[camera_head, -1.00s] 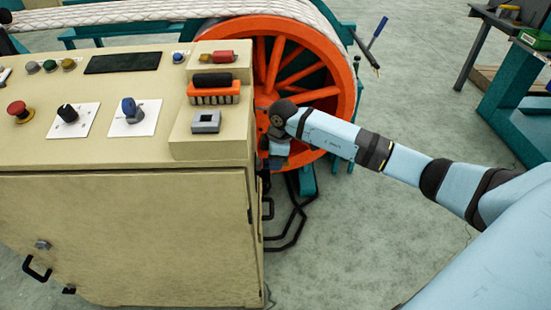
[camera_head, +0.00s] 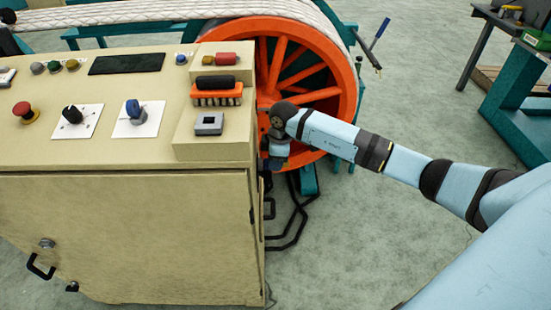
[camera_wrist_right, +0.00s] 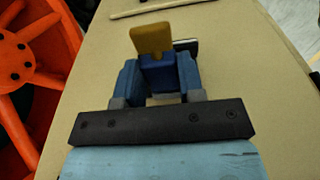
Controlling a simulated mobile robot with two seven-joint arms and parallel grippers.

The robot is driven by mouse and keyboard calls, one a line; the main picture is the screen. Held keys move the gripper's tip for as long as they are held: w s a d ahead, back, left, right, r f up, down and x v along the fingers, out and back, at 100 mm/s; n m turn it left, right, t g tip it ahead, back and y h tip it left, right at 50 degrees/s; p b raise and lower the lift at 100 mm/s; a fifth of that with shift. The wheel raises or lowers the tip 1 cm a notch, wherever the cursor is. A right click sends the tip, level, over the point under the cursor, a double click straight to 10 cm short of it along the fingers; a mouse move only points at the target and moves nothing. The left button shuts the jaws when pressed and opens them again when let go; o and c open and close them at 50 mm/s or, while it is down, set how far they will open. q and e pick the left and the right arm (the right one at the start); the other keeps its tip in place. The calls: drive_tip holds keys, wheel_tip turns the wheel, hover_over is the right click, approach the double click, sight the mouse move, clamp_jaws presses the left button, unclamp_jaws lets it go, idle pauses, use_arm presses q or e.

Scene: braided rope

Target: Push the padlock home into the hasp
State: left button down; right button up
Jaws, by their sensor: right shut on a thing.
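The padlock, with a blue body (camera_wrist_right: 157,74) and a yellow-brown upper part (camera_wrist_right: 151,39), is held between the blue fingers of my right gripper (camera_wrist_right: 158,82) in the right wrist view. The fingers are shut on its two sides. A small dark and pale metal piece (camera_wrist_right: 187,45), perhaps the hasp, shows just behind the padlock against the beige cabinet side. I cannot tell whether they touch. In the head view my right gripper (camera_head: 276,162) is beside the cabinet's right side, largely hidden by its wrist. My left gripper is not in view.
The beige control cabinet (camera_head: 120,235) fills the left, with a brush (camera_head: 216,95) and a grey square block (camera_head: 209,124) on top. The orange reel (camera_head: 345,85) stands close behind my right gripper. Dark bent bars (camera_head: 290,235) are below it. Floor at the right is open.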

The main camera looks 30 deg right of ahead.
drive_tip(key=shift+a, duration=0.1)
idle(0.4)
drive_tip(key=o, duration=1.1)
drive_tip(key=shift+r+p, duration=0.15)
drive_tip(key=shift+p, duration=0.15)
drive_tip(key=shift+s+d+r+p, duration=0.1)
drive_tip(key=shift+d+r+p, duration=0.05)
drive_tip(key=shift+r+p, duration=1.2)
drive_tip(key=shift+s+d+r+p, duration=0.1)
drive_tip(key=shift+d+r+p, duration=0.05)
drive_tip(key=shift+r+p, duration=1.15)
drive_tip(key=shift+r, duration=0.15)
